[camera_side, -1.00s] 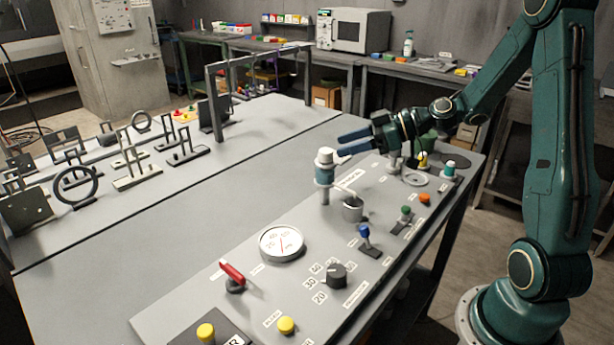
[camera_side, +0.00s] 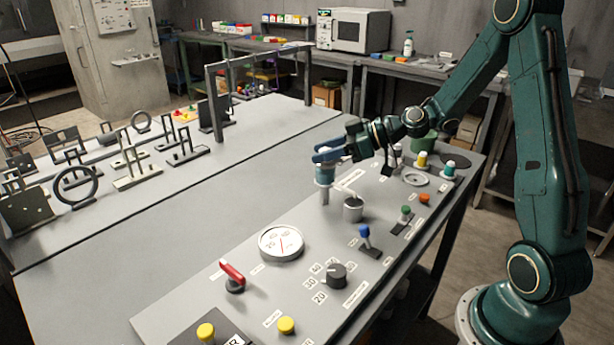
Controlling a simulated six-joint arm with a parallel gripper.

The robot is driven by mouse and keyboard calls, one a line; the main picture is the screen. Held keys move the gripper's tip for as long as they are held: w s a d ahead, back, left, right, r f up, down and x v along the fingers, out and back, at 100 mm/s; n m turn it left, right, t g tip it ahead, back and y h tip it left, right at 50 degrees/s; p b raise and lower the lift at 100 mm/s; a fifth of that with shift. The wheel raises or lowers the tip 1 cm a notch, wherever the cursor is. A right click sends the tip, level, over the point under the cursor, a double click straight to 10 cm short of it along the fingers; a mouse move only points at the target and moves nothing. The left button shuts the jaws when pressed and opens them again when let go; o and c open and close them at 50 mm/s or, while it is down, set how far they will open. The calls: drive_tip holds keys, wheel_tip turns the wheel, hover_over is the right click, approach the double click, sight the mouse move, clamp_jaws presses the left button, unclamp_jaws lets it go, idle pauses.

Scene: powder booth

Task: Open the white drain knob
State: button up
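The white drain knob (camera_side: 323,150) tops the teal-and-grey upright fitting on the sloping grey panel. My gripper (camera_side: 328,151) is level with the knob, its two blue fingers pointing left, one on each side of it. The fingers hide most of the knob, and only a little white shows between them. I cannot tell whether they touch or squeeze it. The teal body (camera_side: 324,176) shows below the fingers.
Near the fitting are a blue-topped lever (camera_side: 364,234), a green-topped lever (camera_side: 405,213) and a round gauge (camera_side: 281,244). A red handle (camera_side: 232,272) and a black dial (camera_side: 337,275) are nearer the front.

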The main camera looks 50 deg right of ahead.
drive_tip(key=c, duration=0.6)
drive_tip(key=shift+m+t+h, duration=0.4)
drive_tip(key=shift+a+m+t+h, duration=0.1)
drive_tip(key=shift+m+t+h, duration=0.5)
drive_tip(key=shift+m+h, duration=1.5)
drive_tip(key=shift+h, duration=0.2)
drive_tip(key=shift+r+m+t+h, duration=0.1)
drive_tip(key=shift+m+t+h, duration=0.2)
drive_tip(key=shift+m+h, duration=1.1)
drive_tip(key=shift+m+g+h, duration=0.8)
drive_tip(key=shift+m+h, duration=1.6)
drive_tip(key=shift+h, duration=0.5)
drive_tip(key=shift+m+g+h, duration=2)
drive_tip(key=shift+m+h, duration=0.3)
drive_tip(key=shift+m, duration=0.3)
drive_tip(key=shift+g, duration=0.3)
